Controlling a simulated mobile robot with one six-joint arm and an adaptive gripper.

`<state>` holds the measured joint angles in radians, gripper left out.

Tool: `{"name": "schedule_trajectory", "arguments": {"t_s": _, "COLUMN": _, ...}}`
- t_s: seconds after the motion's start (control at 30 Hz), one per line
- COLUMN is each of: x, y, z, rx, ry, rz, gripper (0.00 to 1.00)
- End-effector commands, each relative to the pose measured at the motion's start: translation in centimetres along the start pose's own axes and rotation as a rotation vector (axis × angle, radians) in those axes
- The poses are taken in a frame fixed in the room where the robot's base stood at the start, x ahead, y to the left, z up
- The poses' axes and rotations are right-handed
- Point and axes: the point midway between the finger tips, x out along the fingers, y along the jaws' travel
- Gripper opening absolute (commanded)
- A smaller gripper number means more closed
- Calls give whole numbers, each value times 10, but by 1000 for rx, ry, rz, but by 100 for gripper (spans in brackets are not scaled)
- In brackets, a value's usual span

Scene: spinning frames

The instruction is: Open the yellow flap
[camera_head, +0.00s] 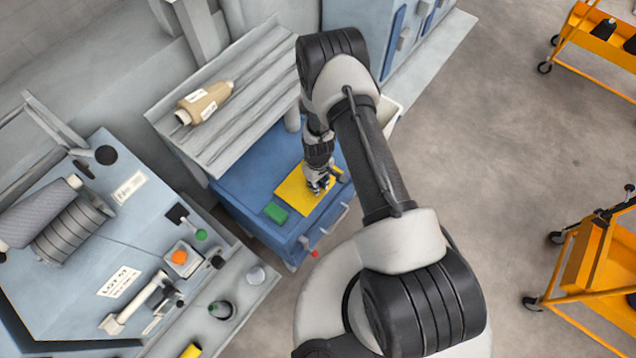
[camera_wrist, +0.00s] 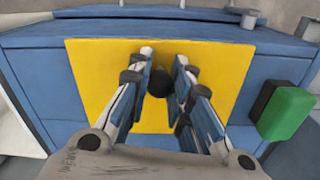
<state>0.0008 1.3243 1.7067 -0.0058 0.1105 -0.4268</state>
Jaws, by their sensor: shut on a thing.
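The yellow flap (camera_head: 291,194) lies flat against the blue cabinet (camera_head: 240,178) in the head view. In the wrist view the yellow flap (camera_wrist: 95,75) fills the middle, with its lower part hidden behind my fingers. A round black knob (camera_wrist: 160,83) sits on the flap between my two fingers. My gripper (camera_head: 318,186) is at the flap's right part in the head view. In the wrist view my gripper (camera_wrist: 164,58) is shut on the knob, with a finger on each side of it.
A green block (camera_wrist: 286,112) sits right of the flap in the wrist view; it also shows in the head view (camera_head: 276,213). A ridged grey shelf with a tan spool (camera_head: 205,102) stands behind. A blue machine panel is at left, orange carts (camera_head: 590,270) at right. The floor between is clear.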

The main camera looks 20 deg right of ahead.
Motion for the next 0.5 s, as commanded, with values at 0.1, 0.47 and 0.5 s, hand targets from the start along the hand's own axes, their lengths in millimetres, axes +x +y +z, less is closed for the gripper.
{"name": "schedule_trajectory", "arguments": {"t_s": 0.1, "x": 0, "y": 0, "z": 0, "rx": 0, "ry": 0, "rz": 0, "gripper": 0}}
{"name": "schedule_trajectory", "arguments": {"t_s": 0.47, "x": -6, "y": 0, "z": -2, "rx": -1, "ry": 1, "rz": 0, "gripper": 0}}
{"name": "schedule_trajectory", "arguments": {"t_s": 0.5, "x": -8, "y": -1, "z": -4, "rx": -1, "ry": 2, "rz": 0, "gripper": 0}}
